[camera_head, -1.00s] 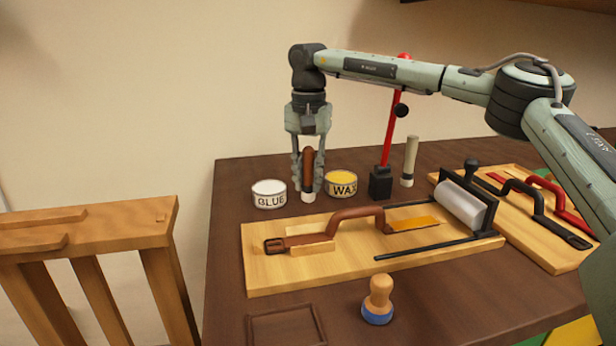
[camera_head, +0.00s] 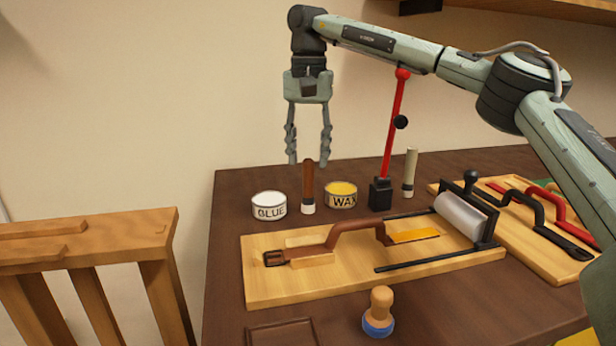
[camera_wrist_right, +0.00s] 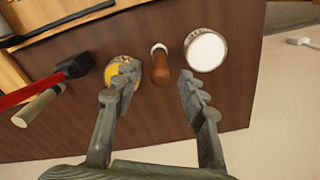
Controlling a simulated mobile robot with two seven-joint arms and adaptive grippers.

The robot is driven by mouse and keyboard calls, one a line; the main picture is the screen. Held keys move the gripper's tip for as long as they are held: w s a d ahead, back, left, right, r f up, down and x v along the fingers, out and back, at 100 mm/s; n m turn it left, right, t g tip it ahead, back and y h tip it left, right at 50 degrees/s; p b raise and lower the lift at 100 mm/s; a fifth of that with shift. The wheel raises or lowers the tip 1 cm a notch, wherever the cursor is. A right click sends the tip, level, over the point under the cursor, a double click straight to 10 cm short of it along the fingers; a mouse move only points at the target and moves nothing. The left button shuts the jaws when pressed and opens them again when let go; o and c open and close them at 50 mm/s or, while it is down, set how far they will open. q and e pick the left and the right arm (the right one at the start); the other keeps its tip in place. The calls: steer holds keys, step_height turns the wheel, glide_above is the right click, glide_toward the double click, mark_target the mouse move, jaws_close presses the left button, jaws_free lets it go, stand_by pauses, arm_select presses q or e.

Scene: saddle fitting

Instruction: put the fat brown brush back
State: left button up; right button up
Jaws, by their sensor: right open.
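The fat brown brush (camera_head: 308,185) stands upright on the dark table between the BLUE tin and the WAX tin, its white end down. In the right wrist view the brush (camera_wrist_right: 160,67) shows between the two fingers, beyond their tips. My left gripper is in neither view.
The BLUE tin (camera_head: 269,206) and WAX tin (camera_head: 341,195) flank the brush closely. A red lever on a black block (camera_head: 381,194) and a pale-handled brush (camera_head: 410,172) stand to the right. A wooden board (camera_head: 262,285) with a strap lies in front, near a blue-based stamp (camera_head: 379,312).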

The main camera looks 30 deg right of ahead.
steer(key=shift+r, duration=2)
